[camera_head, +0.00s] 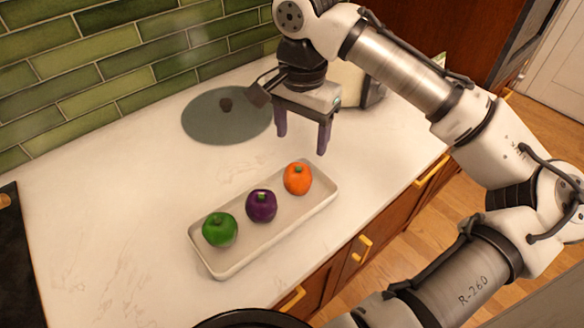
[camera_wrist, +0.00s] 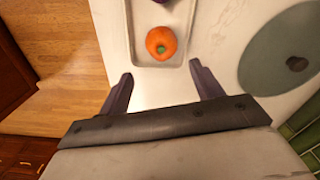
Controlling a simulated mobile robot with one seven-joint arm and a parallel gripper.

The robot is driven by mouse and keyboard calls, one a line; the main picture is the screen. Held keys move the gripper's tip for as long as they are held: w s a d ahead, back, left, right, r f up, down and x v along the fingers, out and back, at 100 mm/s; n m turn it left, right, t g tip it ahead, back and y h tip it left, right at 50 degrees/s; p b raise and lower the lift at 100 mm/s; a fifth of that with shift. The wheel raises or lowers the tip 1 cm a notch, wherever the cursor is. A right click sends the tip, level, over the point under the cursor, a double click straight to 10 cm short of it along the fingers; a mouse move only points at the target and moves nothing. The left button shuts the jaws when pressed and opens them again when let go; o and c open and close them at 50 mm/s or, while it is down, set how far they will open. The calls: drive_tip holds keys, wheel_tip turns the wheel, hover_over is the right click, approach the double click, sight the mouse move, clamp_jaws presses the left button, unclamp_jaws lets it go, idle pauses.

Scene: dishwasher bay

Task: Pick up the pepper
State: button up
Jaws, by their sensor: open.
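Three peppers sit in a row in a pale rectangular tray (camera_head: 240,253) on the white counter. The green pepper (camera_head: 219,229) is at the near left end, the purple pepper (camera_head: 261,206) in the middle, and the orange pepper (camera_head: 297,179) at the far right end. My gripper (camera_head: 302,144) is open and empty, above the counter just beyond the orange pepper's end of the tray. In the wrist view, the orange pepper (camera_wrist: 161,43) lies ahead of the fingertips (camera_wrist: 161,70), roughly centred between them. The purple pepper is cut off by the top edge there.
A round grey-green lid or plate with a dark knob (camera_head: 228,115) lies by the green tiled wall. A dark board (camera_head: 17,250) is at the left edge, and a dark round rim (camera_head: 250,319) at the bottom. Counter left of the tray is clear.

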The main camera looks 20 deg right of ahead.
sight(298, 172)
wheel_tip(298, 172, down, 6)
drive_tip(key=shift+s+f+p, duration=0.15)
drive_tip(key=shift+p, duration=0.25)
drive_tip(key=shift+w+a+f+p, duration=0.1)
drive_tip(key=shift+f+p, duration=0.35)
drive_tip(key=shift+f, duration=1.2)
drive_tip(key=shift+w+a+f+p, duration=0.1)
drive_tip(key=shift+f+p, duration=0.35)
drive_tip(key=shift+f, duration=1.15)
drive_tip(key=c, duration=0.8)
drive_tip(key=shift+r, duration=0.1)
wheel_tip(298, 172, up, 20)
drive_tip(key=b, duration=0.2)
drive_tip(key=shift+b, duration=0.4)
drive_tip(key=shift+w, duration=0.1)
